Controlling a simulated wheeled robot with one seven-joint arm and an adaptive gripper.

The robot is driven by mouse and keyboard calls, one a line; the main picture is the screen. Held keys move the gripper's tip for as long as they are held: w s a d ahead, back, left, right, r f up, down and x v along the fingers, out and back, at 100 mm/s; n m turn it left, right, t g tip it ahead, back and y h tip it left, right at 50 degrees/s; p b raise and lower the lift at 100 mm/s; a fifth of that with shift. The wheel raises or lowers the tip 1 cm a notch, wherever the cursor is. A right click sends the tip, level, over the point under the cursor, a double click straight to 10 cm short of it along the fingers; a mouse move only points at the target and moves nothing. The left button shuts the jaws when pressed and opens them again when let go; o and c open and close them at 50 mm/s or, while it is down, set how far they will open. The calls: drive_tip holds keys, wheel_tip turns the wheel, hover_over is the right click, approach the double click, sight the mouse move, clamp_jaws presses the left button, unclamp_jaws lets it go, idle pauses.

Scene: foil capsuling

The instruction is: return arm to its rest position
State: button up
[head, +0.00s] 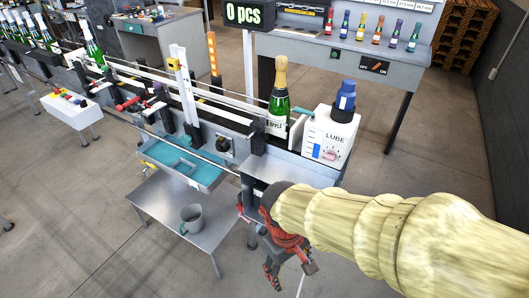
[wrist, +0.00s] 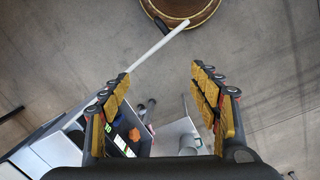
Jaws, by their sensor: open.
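My arm, in a pale yellow sleeve, reaches in from the right in the head view. My gripper (head: 288,268) hangs at the lower middle, in front of the end of the bottling line and above the floor. In the wrist view my gripper (wrist: 168,98) has its two yellow-padded fingers spread wide apart. Nothing shows gripped between them; the floor and parts of the line lie beyond.
A gold-foiled green bottle (head: 279,100) stands upright on the line's end beside the LUBE container (head: 329,135). A grey mug (head: 192,218) stands on a low metal table (head: 163,205). A back bench (head: 345,62) carries several small bottles. Open floor lies at the lower left.

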drive_tip(key=s+d+r+m+t+y, duration=0.1)
drive_tip(key=d+r+m+t, duration=0.4)
drive_tip(key=d+r, duration=0.7)
wheel_tip(320, 180, up, 3)
drive_tip(key=shift+s+d+r+m+t, duration=0.1)
drive_tip(key=shift+s+d+m+t, duration=0.25)
drive_tip(key=shift+s+m, duration=0.35)
drive_tip(key=shift+w+a, duration=0.1)
drive_tip(key=shift+w, duration=0.05)
